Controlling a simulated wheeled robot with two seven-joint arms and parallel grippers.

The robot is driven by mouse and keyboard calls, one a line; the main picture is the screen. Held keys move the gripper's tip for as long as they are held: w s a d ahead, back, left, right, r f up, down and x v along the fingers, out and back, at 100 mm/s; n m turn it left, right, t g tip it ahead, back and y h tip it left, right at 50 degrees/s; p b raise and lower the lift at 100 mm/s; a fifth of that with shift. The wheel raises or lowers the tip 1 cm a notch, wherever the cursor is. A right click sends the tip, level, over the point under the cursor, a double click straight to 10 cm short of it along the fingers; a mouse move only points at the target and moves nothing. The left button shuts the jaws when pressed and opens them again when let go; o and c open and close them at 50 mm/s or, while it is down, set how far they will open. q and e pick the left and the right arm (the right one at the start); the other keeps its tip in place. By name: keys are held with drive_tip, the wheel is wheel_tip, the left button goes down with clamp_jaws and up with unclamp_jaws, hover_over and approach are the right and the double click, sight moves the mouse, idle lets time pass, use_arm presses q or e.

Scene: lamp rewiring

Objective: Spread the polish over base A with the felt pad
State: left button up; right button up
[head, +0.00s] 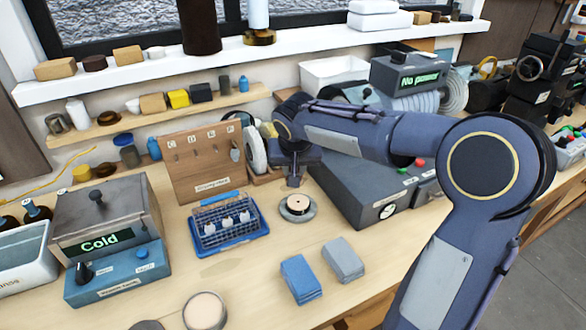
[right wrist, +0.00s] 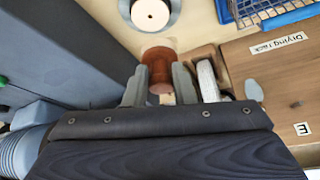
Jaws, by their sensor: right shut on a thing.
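My right gripper (head: 293,182) reaches down near the tool board, just behind a round grey base-like piece (head: 297,209) with a pale disc on top. In the right wrist view its fingers (right wrist: 158,88) are shut on a reddish-brown, spool-shaped thing (right wrist: 159,62). I cannot tell whether this is the felt pad's handle. The round piece also shows at the top of the right wrist view (right wrist: 151,14), apart from the fingers. No label marks base A legibly, and I cannot make out polish. My left gripper is not in view.
A blue drying rack (head: 228,225) stands left of the round piece. Blue (head: 300,279) and grey (head: 343,259) folded cloths lie in front. A cream-topped round container (head: 205,310) is at the front. A large grey box (head: 370,190) stands to the right.

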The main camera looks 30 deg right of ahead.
drive_tip(key=s+r+p, duration=0.1)
drive_tip(key=s+r, duration=0.4)
drive_tip(key=s, duration=0.1)
drive_tip(key=shift+p, duration=0.3)
idle(0.4)
drive_tip(key=shift+a, duration=0.1)
idle(0.4)
